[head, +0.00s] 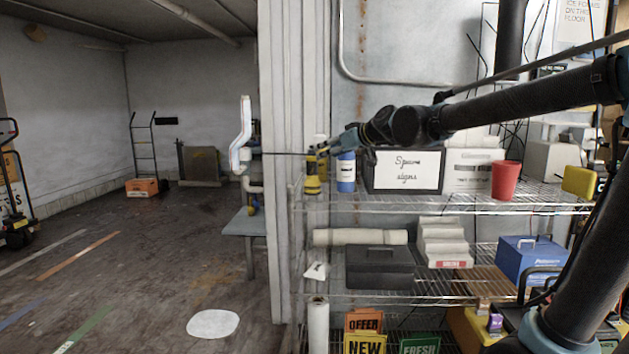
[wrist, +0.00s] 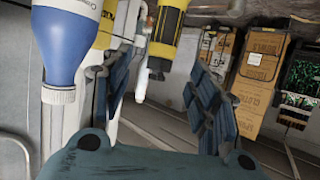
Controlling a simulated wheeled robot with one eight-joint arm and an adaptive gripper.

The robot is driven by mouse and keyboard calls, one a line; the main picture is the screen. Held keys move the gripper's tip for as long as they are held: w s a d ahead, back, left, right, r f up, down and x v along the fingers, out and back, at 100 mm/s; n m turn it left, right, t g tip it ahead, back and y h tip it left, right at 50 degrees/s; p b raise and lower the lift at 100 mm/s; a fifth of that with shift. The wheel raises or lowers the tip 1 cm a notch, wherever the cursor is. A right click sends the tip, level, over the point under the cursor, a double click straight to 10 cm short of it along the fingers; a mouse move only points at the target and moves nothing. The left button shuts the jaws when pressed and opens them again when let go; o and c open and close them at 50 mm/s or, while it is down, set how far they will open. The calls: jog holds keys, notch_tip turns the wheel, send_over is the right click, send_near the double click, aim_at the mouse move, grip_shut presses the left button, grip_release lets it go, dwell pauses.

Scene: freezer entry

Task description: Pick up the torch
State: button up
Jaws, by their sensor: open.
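The torch (head: 313,184) is yellow and black and stands upright at the left end of the upper wire shelf. In the wrist view the torch (wrist: 166,35) shows top centre, between the two blue-padded fingers of my gripper (wrist: 163,78). My gripper is open and holds nothing. In the head view my gripper (head: 324,150) is at the torch's upper part, overlapping its top. I cannot tell whether a finger touches it. The torch's upper end is partly hidden in the head view.
A blue bottle with a white cap (head: 346,173) stands just right of the torch; it fills the left of the wrist view (wrist: 66,45). A "Spare signs" box (head: 405,171) and a red cup (head: 505,180) are further right. Left of the shelf is a wall edge (head: 281,250).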

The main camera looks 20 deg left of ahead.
aim_at(312, 172)
jog(key=x, duration=1.3)
grip_shut()
dwell(0.5)
